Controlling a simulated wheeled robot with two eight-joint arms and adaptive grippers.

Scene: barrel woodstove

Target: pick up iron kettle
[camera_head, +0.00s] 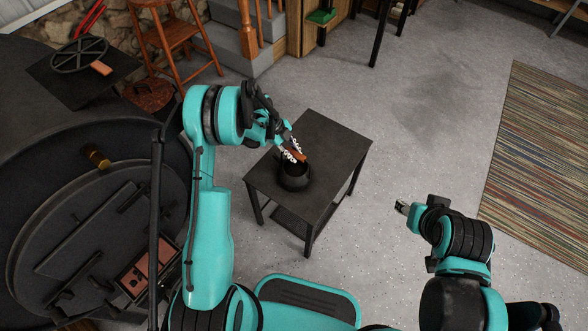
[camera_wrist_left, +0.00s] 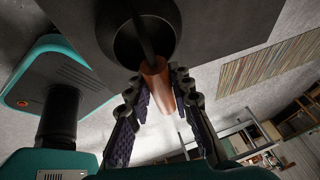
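The iron kettle (camera_head: 294,179) is dark and round with a brown wooden grip on its handle, and it appears at the small black table's top. In the left wrist view, the kettle (camera_wrist_left: 125,45) shows beyond the fingertips, with its wooden grip (camera_wrist_left: 157,82) between them. My left gripper (camera_head: 293,152) is at the handle from above; in the wrist view, its fingers (camera_wrist_left: 160,90) close in on both sides of the grip and appear to touch it. My right gripper (camera_head: 402,208) is away to the right over the floor, too small to read its fingers.
The black table (camera_head: 325,135) has a lower shelf. A big barrel stove (camera_head: 95,225) fills the left side. A wooden step stool (camera_head: 172,45) and stairs (camera_head: 235,40) stand behind. A striped rug (camera_head: 540,150) lies at right; the floor between is clear.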

